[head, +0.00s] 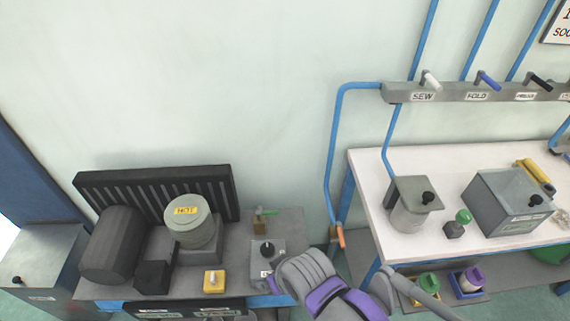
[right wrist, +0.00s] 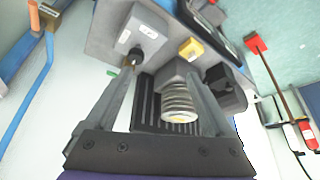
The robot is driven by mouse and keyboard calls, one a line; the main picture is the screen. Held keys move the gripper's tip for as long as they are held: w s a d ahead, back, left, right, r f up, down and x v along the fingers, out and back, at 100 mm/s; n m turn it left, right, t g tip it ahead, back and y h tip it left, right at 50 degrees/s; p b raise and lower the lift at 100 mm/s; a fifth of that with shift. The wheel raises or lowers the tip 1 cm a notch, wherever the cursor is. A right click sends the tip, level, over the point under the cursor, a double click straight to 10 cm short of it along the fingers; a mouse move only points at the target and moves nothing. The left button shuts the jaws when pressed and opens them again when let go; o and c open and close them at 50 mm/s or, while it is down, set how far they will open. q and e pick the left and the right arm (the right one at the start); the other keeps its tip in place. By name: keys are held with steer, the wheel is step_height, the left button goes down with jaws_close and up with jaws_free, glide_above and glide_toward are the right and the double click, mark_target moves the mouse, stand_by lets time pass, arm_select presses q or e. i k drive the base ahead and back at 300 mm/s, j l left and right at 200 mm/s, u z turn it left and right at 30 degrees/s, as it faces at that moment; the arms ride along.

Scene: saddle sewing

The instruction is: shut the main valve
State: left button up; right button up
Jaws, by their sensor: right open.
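An orange-handled valve (head: 340,237) sits low on the blue pipe that runs up to the manifold. I take it as the main valve; I can read no label on it. Its handle hangs roughly along the pipe. In the right wrist view the orange handle (right wrist: 40,60) is at the far left, outside the fingers. My right gripper (right wrist: 160,70) is open, with nothing between its fingers. Its left finger overlaps the view near a black knob on a grey box; contact cannot be told. In the head view my purple-grey right arm is at bottom centre, its fingertips hidden. My left gripper is not in view.
A grey manifold (head: 480,92) carries several small labelled levers. A low bench holds a dark compressor-like tank (head: 110,245), a round pot marked HOT (head: 189,222), a yellow switch box (head: 214,281), a knob box (head: 265,252) and a green lever (head: 266,211). A white table (head: 363,165) stands right.

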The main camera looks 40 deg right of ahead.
mark_target(337, 226)
steer(key=l+z, duration=0.15)
steer(key=z, duration=0.25)
steer(key=l+z, duration=0.15)
steer(key=z, duration=0.2)
steer(key=l+z, duration=0.15)
steer(key=z, duration=0.25)
steer(key=l+z, duration=0.15)
steer(key=z, duration=0.25)
steer(key=l, duration=0.45)
steer(key=i+l+u, duration=0.1)
steer(key=u, duration=1.45)
steer(key=k+l, duration=0.05)
